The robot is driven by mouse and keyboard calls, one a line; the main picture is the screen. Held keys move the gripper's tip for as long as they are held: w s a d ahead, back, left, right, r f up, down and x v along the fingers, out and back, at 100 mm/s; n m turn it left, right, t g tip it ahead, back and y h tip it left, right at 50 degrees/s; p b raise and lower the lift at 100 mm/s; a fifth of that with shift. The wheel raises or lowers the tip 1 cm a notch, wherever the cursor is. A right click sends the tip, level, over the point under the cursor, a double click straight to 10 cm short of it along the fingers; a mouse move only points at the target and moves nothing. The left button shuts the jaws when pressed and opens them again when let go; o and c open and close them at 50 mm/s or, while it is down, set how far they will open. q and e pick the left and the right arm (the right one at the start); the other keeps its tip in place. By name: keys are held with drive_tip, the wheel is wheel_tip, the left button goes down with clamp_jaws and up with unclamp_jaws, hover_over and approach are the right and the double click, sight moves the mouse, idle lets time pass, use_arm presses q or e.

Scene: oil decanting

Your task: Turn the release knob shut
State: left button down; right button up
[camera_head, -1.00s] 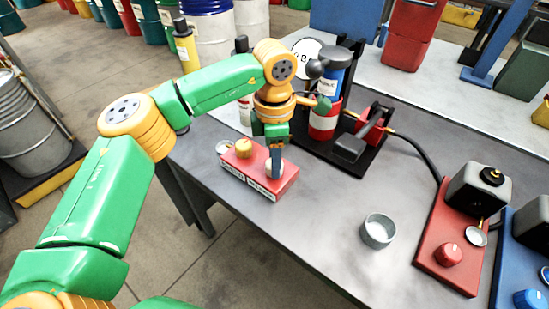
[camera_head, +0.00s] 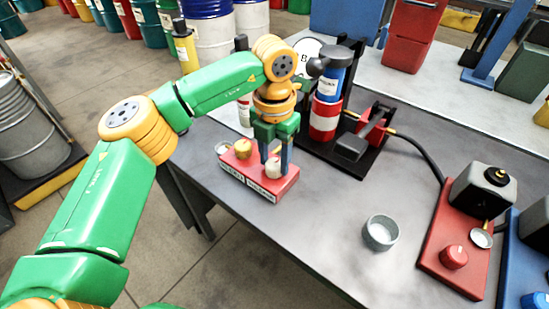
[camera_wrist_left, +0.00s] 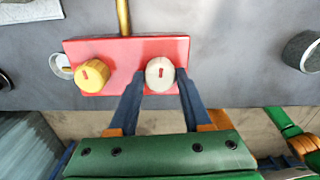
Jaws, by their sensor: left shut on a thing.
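The red control box (camera_head: 232,178) sits at the table's left front edge, with two white labels on its front. It carries a yellow knob (camera_head: 242,149) on the left and a pale white knob (camera_head: 273,168) on the right. The label words are too small to read surely. My left gripper (camera_head: 275,164) points down over the box, shut on the white knob, one finger on each side. In the left wrist view the white knob (camera_wrist_left: 160,73) shows a short red mark, nearly upright. The yellow knob (camera_wrist_left: 92,75) stands free to its left.
A black stand with a blue and red canister (camera_head: 325,110) is just behind the gripper. A grey cup (camera_head: 380,232) stands to the right. A red unit (camera_head: 452,235) with a hose is at far right. The table between is clear.

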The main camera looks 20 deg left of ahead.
sight(274, 163)
use_arm(q)
drive_tip(key=shift+n, duration=0.6)
drive_tip(key=shift+c, duration=1.7)
unclamp_jaws()
wheel_tip(274, 163, up, 7)
drive_tip(key=shift+r, duration=0.1)
